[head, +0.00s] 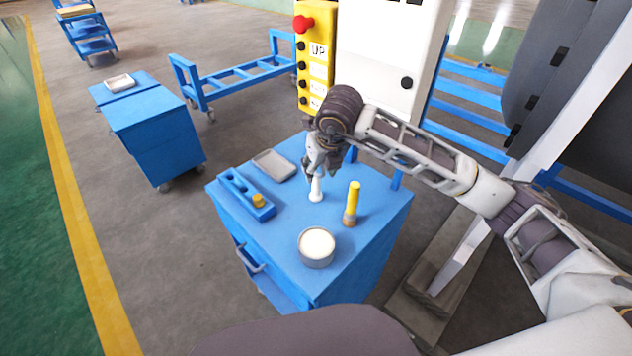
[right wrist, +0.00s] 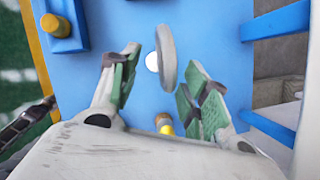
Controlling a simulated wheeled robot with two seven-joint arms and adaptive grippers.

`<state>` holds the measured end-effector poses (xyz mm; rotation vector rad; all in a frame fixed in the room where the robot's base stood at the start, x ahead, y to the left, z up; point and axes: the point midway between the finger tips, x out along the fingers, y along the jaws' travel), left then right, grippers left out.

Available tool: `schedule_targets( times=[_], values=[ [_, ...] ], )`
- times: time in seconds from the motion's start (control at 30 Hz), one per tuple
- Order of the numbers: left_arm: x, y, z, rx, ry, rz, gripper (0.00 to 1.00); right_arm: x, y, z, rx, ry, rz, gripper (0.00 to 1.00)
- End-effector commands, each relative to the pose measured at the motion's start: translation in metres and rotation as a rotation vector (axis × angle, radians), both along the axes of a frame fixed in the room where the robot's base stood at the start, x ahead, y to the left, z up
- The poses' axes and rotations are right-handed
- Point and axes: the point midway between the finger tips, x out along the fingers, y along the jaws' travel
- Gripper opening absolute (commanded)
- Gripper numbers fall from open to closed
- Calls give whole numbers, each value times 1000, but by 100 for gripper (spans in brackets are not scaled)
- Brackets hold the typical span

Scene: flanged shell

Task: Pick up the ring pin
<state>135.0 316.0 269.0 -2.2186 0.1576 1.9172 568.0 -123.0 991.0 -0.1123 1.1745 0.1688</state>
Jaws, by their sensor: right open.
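The ring pin (head: 316,190) is a pale upright piece with a wider foot, standing on the blue cart top. My right gripper (head: 315,168) is right above it, pointing down, and hides its upper part in the head view. In the right wrist view the pin's grey ring (right wrist: 166,55) shows nearly edge-on, with a white round part behind it. The fingers of my right gripper (right wrist: 158,85) are open, one on each side of the ring's line, with a visible gap to it. My left gripper is not in view.
A white cabinet (head: 390,50) stands behind.

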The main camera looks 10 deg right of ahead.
Motion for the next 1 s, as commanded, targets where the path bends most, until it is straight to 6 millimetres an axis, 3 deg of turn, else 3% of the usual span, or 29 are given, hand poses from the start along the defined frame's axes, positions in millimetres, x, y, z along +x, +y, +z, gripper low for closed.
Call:
schedule_targets(
  times=[0.17,0.63,1.0],
  values=[
    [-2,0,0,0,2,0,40,3,1,-10,-1,1,1,46],
    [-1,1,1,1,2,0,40,6,1,-15,-1,1,1,46],
    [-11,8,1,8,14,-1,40,20,3,-49,0,1,0,46]
  ],
)
